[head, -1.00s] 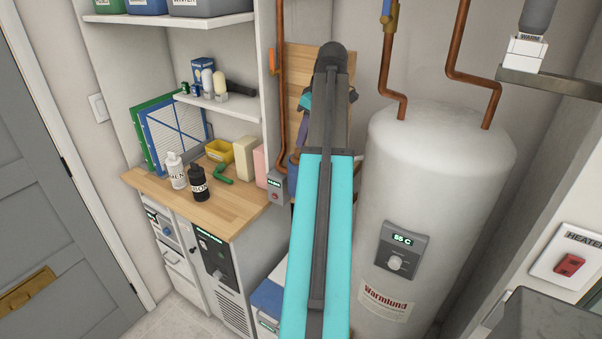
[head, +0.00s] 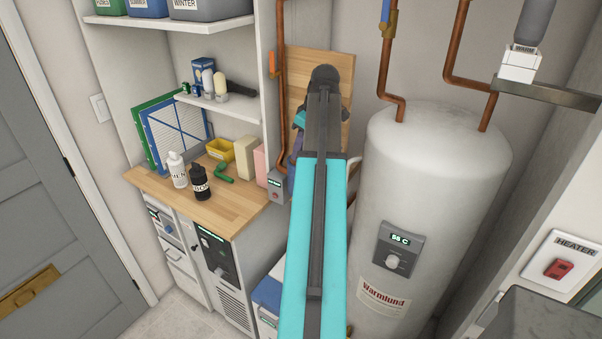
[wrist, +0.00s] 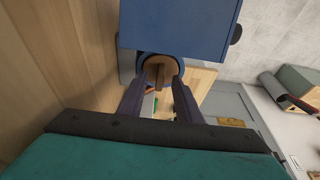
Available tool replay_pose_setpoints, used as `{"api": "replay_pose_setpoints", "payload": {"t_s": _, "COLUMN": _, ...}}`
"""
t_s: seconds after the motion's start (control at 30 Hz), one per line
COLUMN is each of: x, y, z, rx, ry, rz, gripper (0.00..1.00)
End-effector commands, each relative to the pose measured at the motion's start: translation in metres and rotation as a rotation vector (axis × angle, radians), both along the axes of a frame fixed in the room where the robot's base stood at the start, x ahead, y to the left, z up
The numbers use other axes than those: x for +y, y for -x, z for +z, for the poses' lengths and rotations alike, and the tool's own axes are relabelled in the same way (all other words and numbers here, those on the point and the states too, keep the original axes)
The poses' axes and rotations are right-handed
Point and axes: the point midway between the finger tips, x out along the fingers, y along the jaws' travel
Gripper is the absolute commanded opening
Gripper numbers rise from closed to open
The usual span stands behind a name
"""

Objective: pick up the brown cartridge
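The brown cartridge (wrist: 153,72) shows in the wrist view as a round brown face with a raised bar across it. It sits inside a blue round rim (wrist: 179,66) under a large blue box-shaped body (wrist: 180,24). My gripper (wrist: 158,90) is open, with its two dark fingers apart on either side below the cartridge. The bar lies between the fingertips in the picture, and I see no clear contact. In the head view my arm hides the cartridge and most of the gripper.
A wooden board (head: 339,72) is on the wall behind my arm. A white water heater (head: 435,190) stands close on the right. A wooden counter (head: 232,210) with bottles is on the left, and copper pipes (head: 281,90) run beside the shelf.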

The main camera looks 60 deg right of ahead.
Motion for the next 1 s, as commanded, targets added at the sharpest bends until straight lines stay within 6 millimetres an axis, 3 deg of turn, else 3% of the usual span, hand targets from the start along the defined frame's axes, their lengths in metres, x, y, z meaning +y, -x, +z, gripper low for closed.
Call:
{"api": "replay_pose_setpoints", "payload": {"t_s": 0.3, "x": 0.0002, "y": -0.0001, "z": 0.0003, "rx": 0.0, "ry": 0.0, "rz": 0.0, "gripper": 0.3}}
{"api": "replay_pose_setpoints", "payload": {"t_s": 0.5, "x": 0.0002, "y": -0.0002, "z": 0.0003, "rx": 0.0, "ry": 0.0, "rz": 0.0, "gripper": 0.0}}
{"api": "replay_pose_setpoints", "payload": {"t_s": 1.0, "x": 0.0004, "y": -0.0004, "z": 0.0002, "rx": 0.0, "ry": -0.001, "rz": 0.001, "gripper": 0.0}}
